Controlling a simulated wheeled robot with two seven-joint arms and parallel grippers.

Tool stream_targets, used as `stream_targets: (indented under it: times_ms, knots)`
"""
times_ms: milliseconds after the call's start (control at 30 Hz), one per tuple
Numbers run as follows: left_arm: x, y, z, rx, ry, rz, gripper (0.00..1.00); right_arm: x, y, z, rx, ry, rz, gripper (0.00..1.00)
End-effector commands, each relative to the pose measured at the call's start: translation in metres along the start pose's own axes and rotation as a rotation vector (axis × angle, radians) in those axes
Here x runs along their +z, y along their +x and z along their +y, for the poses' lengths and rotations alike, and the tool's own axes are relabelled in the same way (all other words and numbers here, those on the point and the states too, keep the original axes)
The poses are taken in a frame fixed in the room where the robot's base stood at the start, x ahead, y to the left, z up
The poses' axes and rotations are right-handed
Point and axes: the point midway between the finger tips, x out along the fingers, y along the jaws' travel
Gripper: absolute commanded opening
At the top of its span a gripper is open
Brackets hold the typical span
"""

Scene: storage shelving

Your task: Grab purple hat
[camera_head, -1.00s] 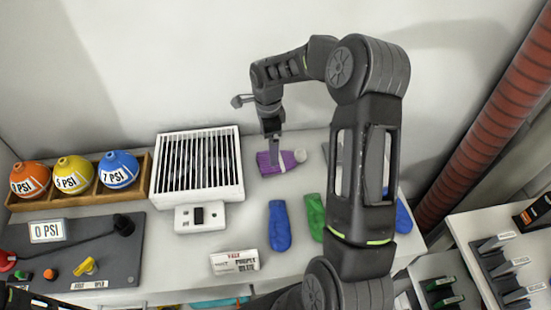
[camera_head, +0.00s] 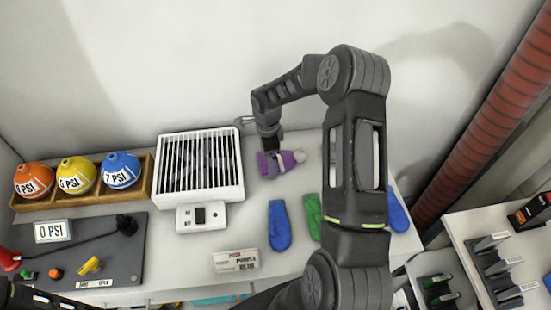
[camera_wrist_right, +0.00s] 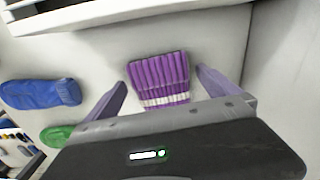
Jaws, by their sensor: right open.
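The purple hat (camera_head: 290,159) lies on the white table near the back wall, right of the white grille box. It has a pale band and a pale tip. My right gripper (camera_head: 272,160) is above and at the hat, partly covering it. In the right wrist view the hat (camera_wrist_right: 160,78) lies between the two spread fingers of the right gripper (camera_wrist_right: 160,95). The fingers stand on either side of it, apart from it. The hat's lower part is hidden behind the gripper body. My left gripper is not in view; only a dark arm part shows at bottom left.
A white grille box (camera_head: 199,167) stands just left of the hat. A blue item (camera_head: 279,225) and a green item (camera_head: 312,214) lie in front. A label sign (camera_head: 236,260) stands near the front edge. Coloured balls (camera_head: 121,170) sit in a wooden rack (camera_head: 147,178) at left.

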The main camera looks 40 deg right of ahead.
Motion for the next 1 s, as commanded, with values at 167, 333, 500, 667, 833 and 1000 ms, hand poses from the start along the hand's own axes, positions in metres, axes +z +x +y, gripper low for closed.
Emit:
stream_targets:
  times_ms: [167,333,500,667,833,1000]
  knots:
    - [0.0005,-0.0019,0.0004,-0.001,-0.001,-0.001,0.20,0.0009,0.0094,-0.0001,-0.001,-0.002,-0.001,1.00]
    - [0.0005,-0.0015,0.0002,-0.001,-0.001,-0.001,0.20,0.0007,0.0094,-0.0001,-0.001,-0.001,-0.001,1.00]
    - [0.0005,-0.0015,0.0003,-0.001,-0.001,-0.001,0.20,0.0006,0.0093,0.0000,-0.001,-0.001,-0.001,1.00]
    - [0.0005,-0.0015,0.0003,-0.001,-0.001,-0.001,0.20,0.0005,0.0092,0.0000,-0.001,-0.001,-0.001,1.00]
    - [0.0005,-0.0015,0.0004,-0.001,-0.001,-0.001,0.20,0.0005,0.0091,0.0000,-0.001,-0.001,-0.001,0.89]
    - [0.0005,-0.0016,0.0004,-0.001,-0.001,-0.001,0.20,0.0005,0.0091,0.0000,-0.001,-0.001,-0.001,0.75]
